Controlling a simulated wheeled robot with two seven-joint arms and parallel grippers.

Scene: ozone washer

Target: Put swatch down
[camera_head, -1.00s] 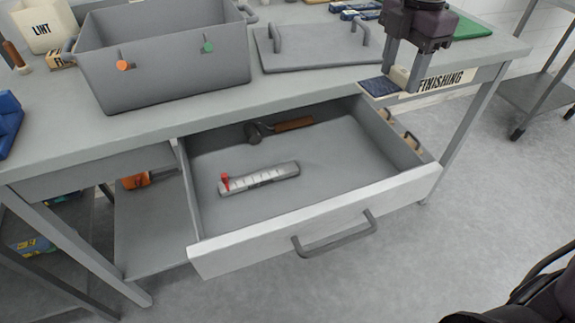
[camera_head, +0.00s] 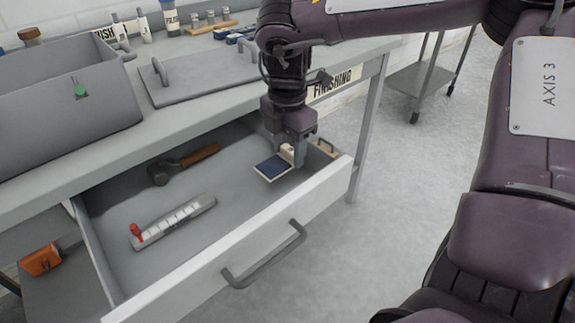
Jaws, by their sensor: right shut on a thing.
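The swatch (camera_head: 271,168) is a small dark blue square with a pale edge and a cream block at its corner. My right gripper (camera_head: 290,157) is shut on it by the cream block, pointing down. The swatch is over the right part of the open drawer (camera_head: 300,204); I cannot tell whether it touches the drawer floor. The gripper's fingers partly hide the cream block. My left gripper is not in view.
In the drawer lie a hammer-like tool (camera_head: 183,164) with a wooden handle and a grey scale strip (camera_head: 173,222) with a red slider. Bare drawer floor lies between them and the swatch. A grey bin (camera_head: 60,105) and a flat lid (camera_head: 200,78) stand on the bench.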

